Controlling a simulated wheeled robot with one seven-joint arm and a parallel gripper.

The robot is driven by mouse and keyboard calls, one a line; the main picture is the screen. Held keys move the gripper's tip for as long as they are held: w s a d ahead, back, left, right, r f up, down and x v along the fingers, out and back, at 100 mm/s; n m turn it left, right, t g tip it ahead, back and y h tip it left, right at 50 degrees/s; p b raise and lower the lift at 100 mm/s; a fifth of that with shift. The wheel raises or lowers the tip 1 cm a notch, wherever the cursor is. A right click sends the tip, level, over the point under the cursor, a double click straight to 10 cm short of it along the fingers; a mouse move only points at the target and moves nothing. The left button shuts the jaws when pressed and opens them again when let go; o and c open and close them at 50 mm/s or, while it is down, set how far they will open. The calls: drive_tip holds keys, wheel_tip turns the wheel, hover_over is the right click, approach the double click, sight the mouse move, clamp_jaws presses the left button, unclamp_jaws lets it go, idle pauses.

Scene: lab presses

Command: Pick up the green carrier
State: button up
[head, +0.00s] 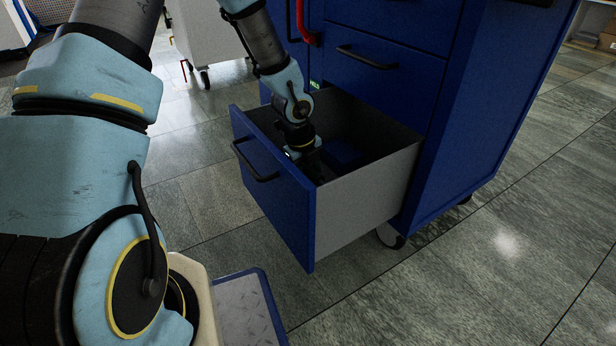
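My gripper (312,168) reaches down into an open blue drawer (276,190) of a blue cabinet. Its fingers are dark and partly hidden by the drawer front, so I cannot tell whether they are open or shut, or hold anything. No green carrier can be made out. A dark blue block-like object (342,153) lies in the drawer, just right of my gripper. The drawer floor around the fingers is in deep shadow.
The blue cabinet (490,110) stands on casters, with a closed drawer above the open one. The open drawer's grey side wall (368,192) and front surround my gripper. A grey wheeled cart (205,40) stands behind. Tiled floor (480,250) at right is clear.

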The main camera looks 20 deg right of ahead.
clamp_jaws()
idle(0.9)
